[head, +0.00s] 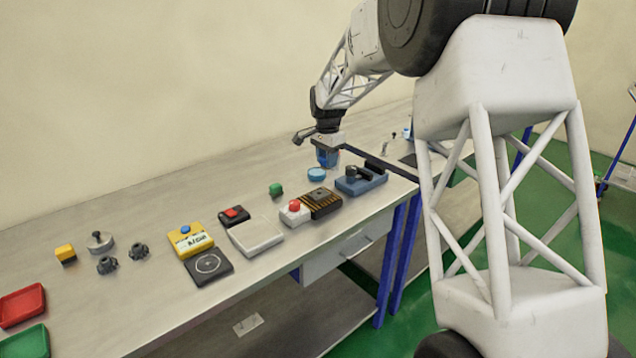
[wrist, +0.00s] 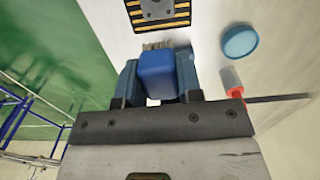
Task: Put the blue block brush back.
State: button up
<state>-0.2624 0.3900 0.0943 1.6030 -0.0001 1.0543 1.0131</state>
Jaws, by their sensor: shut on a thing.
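My gripper (head: 327,156) is above the grey workbench (head: 150,205), toward its far right part. In the wrist view its two blue fingers (wrist: 158,78) are closed on the blue block brush (wrist: 156,74). Pale bristles (wrist: 158,46) show at the brush's end away from the palm. In the head view the brush is small and hard to tell from the blue fingers. I cannot tell whether the bristles touch anything.
A light blue disc (head: 316,174) lies near the gripper; it also shows in the wrist view (wrist: 240,42). A red-ended cylinder (wrist: 232,80) is right of the fingers.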

jog(key=shift+w+a, duration=0.1)
send_over(297, 185)
notch_tip(297, 185, down, 3)
jog(key=shift+w+a+f, duration=0.1)
dwell(0.4)
jog(key=shift+f, duration=3.15)
jog(key=shift+f, duration=1.85)
jog(key=shift+f, duration=0.1)
jog(key=o, duration=0.9)
jog(key=shift+o, duration=0.2)
